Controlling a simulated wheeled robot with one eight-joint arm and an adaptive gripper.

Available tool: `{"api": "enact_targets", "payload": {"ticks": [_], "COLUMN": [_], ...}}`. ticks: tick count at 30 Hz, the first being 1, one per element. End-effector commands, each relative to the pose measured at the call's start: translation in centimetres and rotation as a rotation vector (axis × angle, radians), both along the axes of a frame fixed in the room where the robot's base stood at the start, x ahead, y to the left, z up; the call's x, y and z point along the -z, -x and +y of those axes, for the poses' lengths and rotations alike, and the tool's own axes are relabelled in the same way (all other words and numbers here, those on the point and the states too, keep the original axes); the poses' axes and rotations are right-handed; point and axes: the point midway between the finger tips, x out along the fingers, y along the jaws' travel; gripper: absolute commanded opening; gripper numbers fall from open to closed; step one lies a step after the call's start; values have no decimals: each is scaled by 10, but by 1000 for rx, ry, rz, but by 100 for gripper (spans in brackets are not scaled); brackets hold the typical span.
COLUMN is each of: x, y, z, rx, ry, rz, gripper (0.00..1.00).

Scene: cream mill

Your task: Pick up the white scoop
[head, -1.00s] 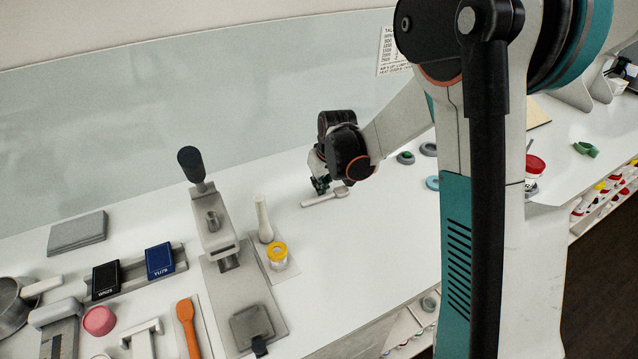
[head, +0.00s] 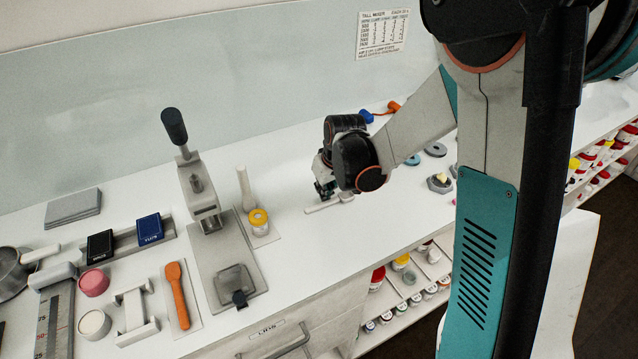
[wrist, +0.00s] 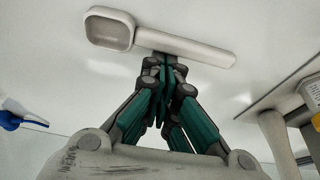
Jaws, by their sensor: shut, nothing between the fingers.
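The white scoop (wrist: 185,46) lies on the white counter in the wrist view, its square bowl at left and its handle running right. In the head view the scoop (head: 322,208) shows as a short pale bar beside my gripper (head: 325,188), its bowl end partly hidden. In the wrist view my gripper (wrist: 165,62) has its fingers together with nothing between them. The fingertips appear right at the near edge of the handle, close to the bowl. I cannot tell whether they touch it.
A press (head: 205,215) and a yellow-lidded jar (head: 259,222) stand left of the scoop. An orange spatula (head: 177,295) and two dark boxes (head: 150,229) lie farther left. A blue-tipped item (wrist: 10,121) is at the wrist view's left.

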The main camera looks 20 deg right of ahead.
Motion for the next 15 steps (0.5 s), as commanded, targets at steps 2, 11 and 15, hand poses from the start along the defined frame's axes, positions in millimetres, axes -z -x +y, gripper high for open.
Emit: {"api": "enact_targets", "payload": {"ticks": [2,11,15], "x": [0,0,0], "y": [15,87,125], "z": [-3,-18,-25], "rx": [1,4,5], "ry": [0,0,-2], "rz": [0,0,0], "gripper": [0,0,0]}}
